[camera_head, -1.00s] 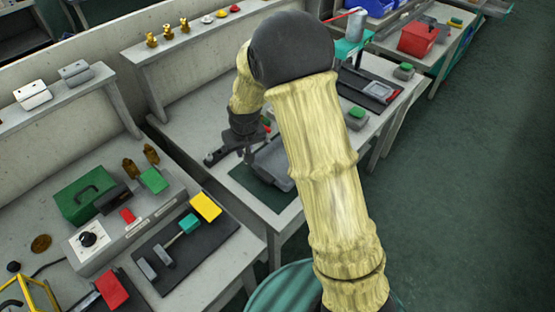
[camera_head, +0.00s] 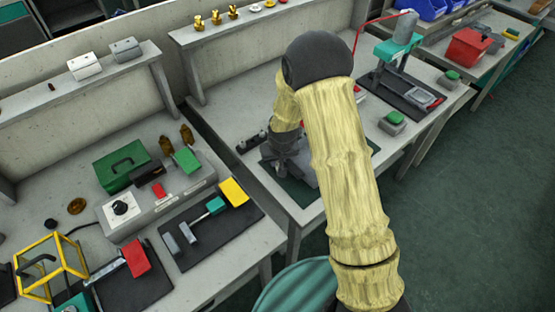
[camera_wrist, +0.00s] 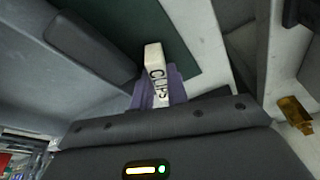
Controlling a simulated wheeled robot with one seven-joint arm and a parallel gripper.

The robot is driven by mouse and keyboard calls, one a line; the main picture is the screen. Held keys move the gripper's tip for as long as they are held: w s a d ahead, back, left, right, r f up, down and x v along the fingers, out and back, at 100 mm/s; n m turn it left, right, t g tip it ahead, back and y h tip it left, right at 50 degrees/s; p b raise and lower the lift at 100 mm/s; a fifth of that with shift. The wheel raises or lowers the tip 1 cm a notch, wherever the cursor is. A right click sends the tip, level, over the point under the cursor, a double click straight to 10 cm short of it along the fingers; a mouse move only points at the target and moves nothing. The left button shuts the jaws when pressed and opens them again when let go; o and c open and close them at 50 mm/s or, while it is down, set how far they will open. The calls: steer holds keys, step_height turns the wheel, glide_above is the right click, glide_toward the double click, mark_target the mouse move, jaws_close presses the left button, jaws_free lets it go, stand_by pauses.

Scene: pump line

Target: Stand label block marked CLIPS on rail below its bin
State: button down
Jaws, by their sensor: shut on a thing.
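The label block (camera_wrist: 157,75) is white with dark lettering that reads CLIPS. In the wrist view it stands out between the purple pads of my gripper (camera_wrist: 160,92), which is shut on it. In the head view my gripper (camera_head: 290,160) is over the middle bench, partly behind my own arm, and the block cannot be made out there. Blue bins (camera_head: 432,8) stand at the top right of the head view, on a farther bench. Their labels cannot be read, and I cannot make out the rail below them.
A green and grey stand (camera_head: 398,50) and a green-topped block (camera_head: 393,121) are on the middle bench's right part. A red bin (camera_head: 468,45) sits on the farther bench. The left bench (camera_head: 225,262) is crowded with tools. The green floor at right is clear.

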steer(key=shift+f, duration=0.15)
steer(key=c, duration=1.6)
jaws_free()
steer(key=shift+c, duration=0.2)
steer(key=v, duration=1.2)
steer(key=shift+b, duration=0.3)
